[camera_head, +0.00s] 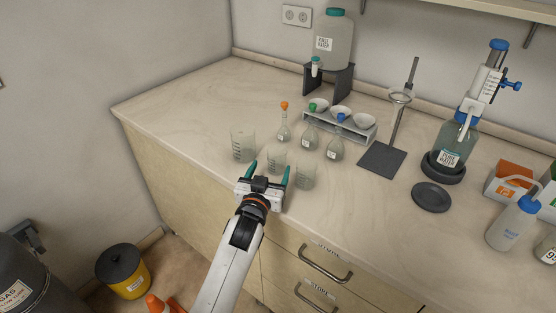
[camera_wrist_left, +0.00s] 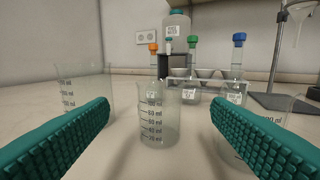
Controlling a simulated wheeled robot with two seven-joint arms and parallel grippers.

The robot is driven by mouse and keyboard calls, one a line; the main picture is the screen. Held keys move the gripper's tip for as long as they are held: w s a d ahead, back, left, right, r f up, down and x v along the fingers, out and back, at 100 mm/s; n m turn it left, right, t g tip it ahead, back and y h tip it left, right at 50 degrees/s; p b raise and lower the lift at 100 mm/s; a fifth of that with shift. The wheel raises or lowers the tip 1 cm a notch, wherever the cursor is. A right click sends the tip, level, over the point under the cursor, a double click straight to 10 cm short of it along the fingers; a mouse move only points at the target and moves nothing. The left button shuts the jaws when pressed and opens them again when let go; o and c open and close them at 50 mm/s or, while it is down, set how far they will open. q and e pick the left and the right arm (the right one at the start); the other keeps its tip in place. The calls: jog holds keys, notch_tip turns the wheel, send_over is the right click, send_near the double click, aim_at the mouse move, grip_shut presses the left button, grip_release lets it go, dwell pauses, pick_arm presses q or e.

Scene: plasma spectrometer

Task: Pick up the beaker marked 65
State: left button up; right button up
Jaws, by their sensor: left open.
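Three clear glass beakers stand upright in a row near the counter's front edge: a larger left beaker (camera_head: 242,146), a middle beaker (camera_head: 276,158) and a right beaker (camera_head: 306,176). I cannot read a 65 on any of them. My left gripper (camera_head: 270,172) is open and empty, its green fingers pointing at the middle beaker. In the left wrist view the middle beaker (camera_wrist_left: 158,122) shows between the two fingers, a little beyond their tips, with volume marks. The left beaker (camera_wrist_left: 82,85) and right beaker (camera_wrist_left: 272,115) are partly hidden behind the fingers. My right gripper is not in view.
Flasks with orange (camera_head: 284,106), green (camera_head: 312,107) and blue (camera_head: 340,117) stoppers stand behind the beakers. A rack with white bowls (camera_head: 365,121), a funnel stand (camera_head: 383,160) and a black disc (camera_head: 431,197) are farther right. The counter's left part is clear.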

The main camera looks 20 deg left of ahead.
aim_at(274, 159)
pick_arm(q)
jog(key=shift+w, duration=1.75)
jog(key=w+p, duration=0.1)
jog(key=w, duration=0.3)
jog(key=shift+w+a, duration=0.1)
jog(key=shift+a, duration=0.1)
jog(key=shift+w, duration=0.3)
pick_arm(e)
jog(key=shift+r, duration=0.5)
pick_arm(q)
jog(key=shift+s, duration=0.1)
jog(key=shift+c, duration=0.2)
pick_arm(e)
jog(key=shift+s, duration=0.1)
pick_arm(q)
jog(key=shift+r, duration=0.1)
jog(key=c, duration=1)
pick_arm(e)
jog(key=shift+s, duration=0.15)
